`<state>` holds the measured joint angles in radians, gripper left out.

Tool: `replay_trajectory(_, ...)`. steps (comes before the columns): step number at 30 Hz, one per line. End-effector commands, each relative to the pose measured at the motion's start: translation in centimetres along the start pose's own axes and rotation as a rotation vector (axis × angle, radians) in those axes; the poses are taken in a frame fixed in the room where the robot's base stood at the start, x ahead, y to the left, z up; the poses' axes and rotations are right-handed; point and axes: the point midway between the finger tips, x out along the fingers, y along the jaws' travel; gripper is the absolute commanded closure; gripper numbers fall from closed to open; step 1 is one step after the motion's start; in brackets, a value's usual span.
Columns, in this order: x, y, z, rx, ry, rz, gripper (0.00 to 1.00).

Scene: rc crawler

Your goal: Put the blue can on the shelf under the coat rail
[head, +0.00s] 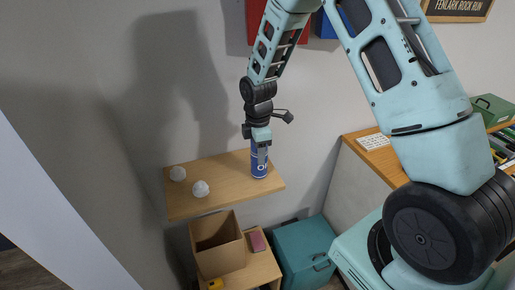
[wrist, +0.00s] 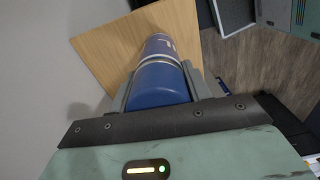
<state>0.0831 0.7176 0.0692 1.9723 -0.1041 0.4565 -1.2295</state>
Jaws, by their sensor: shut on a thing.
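The blue can (head: 259,163) is upright at the right part of the wooden shelf (head: 222,192) on the wall. My gripper (head: 260,143) comes down from above and is shut on the can's upper part. In the wrist view the blue can (wrist: 160,82) sits between the two fingers of my gripper (wrist: 161,88), with the wooden shelf (wrist: 105,48) beyond it. The can's base appears at the shelf surface, but I cannot tell whether it touches. A red coat and a blue coat (head: 327,24) hang above; the coat rail itself is not visible.
Below are an open cardboard box (head: 218,246) and a teal cabinet (head: 304,254). A wooden desk (head: 372,156) stands at the right. The shelf's middle is clear.

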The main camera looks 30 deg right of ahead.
Motion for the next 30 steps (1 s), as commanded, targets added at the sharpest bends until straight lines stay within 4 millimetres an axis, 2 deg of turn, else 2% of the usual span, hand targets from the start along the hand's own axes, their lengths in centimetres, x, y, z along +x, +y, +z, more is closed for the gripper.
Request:
replay_trajectory(12, 0.7, 0.0, 0.0, 0.001, 0.0, 0.001, 0.8)
replay_trajectory(13, 0.7, 0.0, 0.0, 0.001, 0.0, 0.001, 0.49)
replay_trajectory(15, 0.6, 0.0, 0.0, 0.001, 0.0, 0.001, 0.3)
replay_trajectory(23, 0.6, 0.0, 0.0, 0.001, 0.0, 0.001, 0.3)
replay_trajectory(30, -1.1, 0.1, 0.0, 0.001, 0.002, 0.005, 0.3)
